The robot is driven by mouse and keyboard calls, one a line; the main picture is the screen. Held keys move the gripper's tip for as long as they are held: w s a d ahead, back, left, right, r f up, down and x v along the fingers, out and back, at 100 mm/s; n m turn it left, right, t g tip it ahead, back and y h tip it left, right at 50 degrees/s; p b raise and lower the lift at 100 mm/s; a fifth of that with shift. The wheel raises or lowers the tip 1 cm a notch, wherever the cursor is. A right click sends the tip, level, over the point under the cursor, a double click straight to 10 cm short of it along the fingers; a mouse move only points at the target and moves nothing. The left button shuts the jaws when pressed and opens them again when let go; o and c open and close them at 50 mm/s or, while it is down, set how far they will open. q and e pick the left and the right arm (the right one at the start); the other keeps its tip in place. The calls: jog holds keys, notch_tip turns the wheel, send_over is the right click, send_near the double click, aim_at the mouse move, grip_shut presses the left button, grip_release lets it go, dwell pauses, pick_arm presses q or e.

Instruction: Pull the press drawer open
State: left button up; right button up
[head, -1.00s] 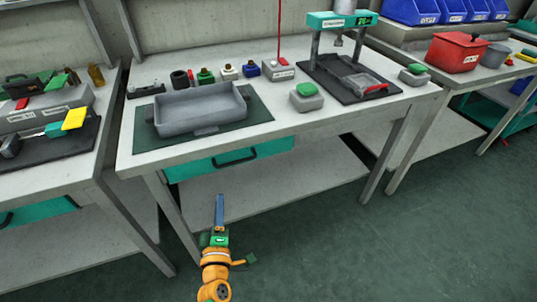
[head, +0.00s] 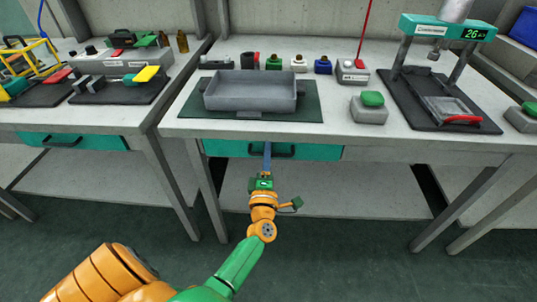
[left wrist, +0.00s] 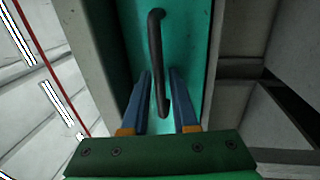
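The press drawer has a teal front (head: 318,152) under the middle bench's top; it looks shut. Its dark bar handle (head: 287,151) also shows in the left wrist view (left wrist: 156,50), running lengthwise through the picture. My left gripper (head: 267,148) is at the handle in the head view. In the left wrist view its two blue fingers (left wrist: 160,76) are apart, one on each side of the handle's near end, with gaps visible. I cannot tell how deep the handle sits between them. My right gripper is not in view.
The bench (head: 340,118) carries a grey tray (head: 250,92), a green-topped button box (head: 369,108) and a press (head: 445,28). Its legs stand either side of the drawer, above a lower shelf (head: 350,190). A similar teal drawer (head: 75,142) is at left.

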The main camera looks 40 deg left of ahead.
pick_arm(q)
grip_shut()
dwell(1.4)
